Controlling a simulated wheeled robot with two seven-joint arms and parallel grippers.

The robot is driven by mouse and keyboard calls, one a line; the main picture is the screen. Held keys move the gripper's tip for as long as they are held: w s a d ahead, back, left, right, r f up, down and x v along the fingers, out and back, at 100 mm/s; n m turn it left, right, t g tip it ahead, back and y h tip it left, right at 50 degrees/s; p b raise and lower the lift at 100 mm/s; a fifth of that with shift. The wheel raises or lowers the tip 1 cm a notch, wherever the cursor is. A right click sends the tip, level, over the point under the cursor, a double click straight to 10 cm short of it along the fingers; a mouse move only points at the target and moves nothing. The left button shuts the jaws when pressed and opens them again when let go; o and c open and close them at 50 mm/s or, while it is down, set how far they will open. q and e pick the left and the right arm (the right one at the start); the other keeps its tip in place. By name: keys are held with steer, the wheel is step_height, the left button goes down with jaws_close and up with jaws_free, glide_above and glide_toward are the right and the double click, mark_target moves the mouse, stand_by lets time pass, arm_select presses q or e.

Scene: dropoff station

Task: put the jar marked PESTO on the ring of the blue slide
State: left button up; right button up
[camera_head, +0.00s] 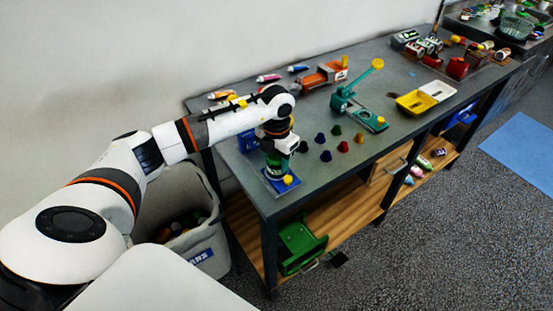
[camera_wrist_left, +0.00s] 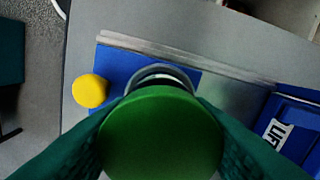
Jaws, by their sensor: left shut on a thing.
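My left gripper (camera_head: 279,150) is shut on a jar with a green lid (camera_wrist_left: 160,135). In the left wrist view the dark green fingers press on both sides of the lid. Its label cannot be read. In the head view the jar (camera_head: 275,168) is directly below the gripper, over the blue slide (camera_head: 282,186) at the table's near corner. In the left wrist view the slide (camera_wrist_left: 118,62) shows a grey ring (camera_wrist_left: 160,71), partly hidden behind the lid. I cannot tell whether the jar touches the ring. A yellow knob (camera_wrist_left: 90,91) sits at the slide's end. My right gripper is not in view.
A blue item with a white label (camera_wrist_left: 276,132) lies close to the right of the jar. Several small dark and coloured pieces (camera_head: 325,155) stand right of the gripper. A green press (camera_head: 358,105) and a yellow-and-white tray (camera_head: 416,103) are farther right. A grey bin (camera_head: 205,243) stands below left.

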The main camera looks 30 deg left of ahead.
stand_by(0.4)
arm_select(q)
steer(key=o, duration=1.1)
steer(key=shift+r, duration=0.1)
steer(key=shift+r+p, duration=0.45)
steer(key=shift+r, duration=0.1)
step_height(320, 180, up, 2)
steer(key=shift+d+r+p, duration=0.1)
steer(key=shift+r+p, duration=0.05)
steer(key=shift+p, duration=0.55)
steer(key=shift+r+p, duration=1.1)
steer(key=shift+r, duration=0.65)
steer(key=shift+s+f, duration=0.15)
